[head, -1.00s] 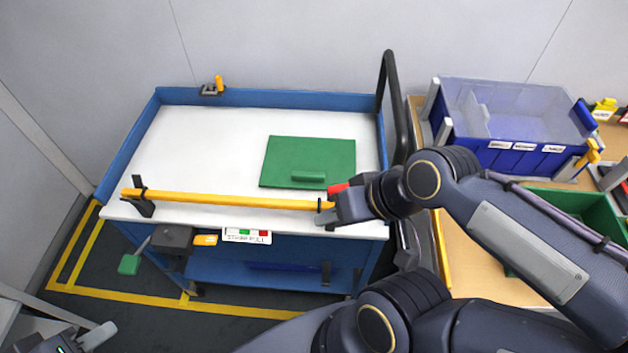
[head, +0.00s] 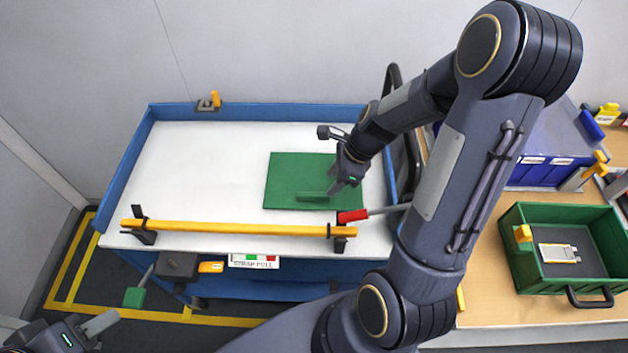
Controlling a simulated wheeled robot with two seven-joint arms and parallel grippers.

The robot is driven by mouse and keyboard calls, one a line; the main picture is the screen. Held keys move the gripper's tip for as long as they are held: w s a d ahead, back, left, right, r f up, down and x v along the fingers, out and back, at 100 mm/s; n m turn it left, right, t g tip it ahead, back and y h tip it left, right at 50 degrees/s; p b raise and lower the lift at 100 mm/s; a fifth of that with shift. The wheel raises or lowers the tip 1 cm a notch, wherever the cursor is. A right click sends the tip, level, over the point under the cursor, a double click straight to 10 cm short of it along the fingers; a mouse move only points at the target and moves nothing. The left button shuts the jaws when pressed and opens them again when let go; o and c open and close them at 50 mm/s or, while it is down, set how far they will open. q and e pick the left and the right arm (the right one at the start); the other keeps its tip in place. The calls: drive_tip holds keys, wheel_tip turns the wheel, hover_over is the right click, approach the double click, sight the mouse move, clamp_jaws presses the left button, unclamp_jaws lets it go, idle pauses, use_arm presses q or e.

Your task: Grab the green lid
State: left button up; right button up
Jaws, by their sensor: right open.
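The green lid (head: 288,178) lies flat on the white top of the blue-edged cart (head: 200,160), with its raised bar handle (head: 312,197) near its front edge. My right gripper (head: 331,160) is open, its fingers apart, over the right part of the lid. Its lower finger is close to the right end of the handle; I cannot tell whether they touch. Nothing shows between its fingers. My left gripper (head: 85,333) is only partly in view at the bottom left corner, far from the lid, and its opening cannot be made out.
A yellow bar (head: 240,229) runs along the cart's front edge, with a red-handled lever (head: 352,216) at its right end. On the wooden table to the right, an open green bin (head: 520,270) holds a pouch cell (head: 558,253). A blue bin (head: 540,172) stands behind, partly hidden by my arm.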

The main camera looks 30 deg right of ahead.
sight(323, 194)
drive_tip(key=x, duration=0.5)
drive_tip(key=shift+s+a+f, duration=0.15)
drive_tip(key=shift+s+a, duration=0.1)
drive_tip(key=shift+a, duration=0.05)
clamp_jaws()
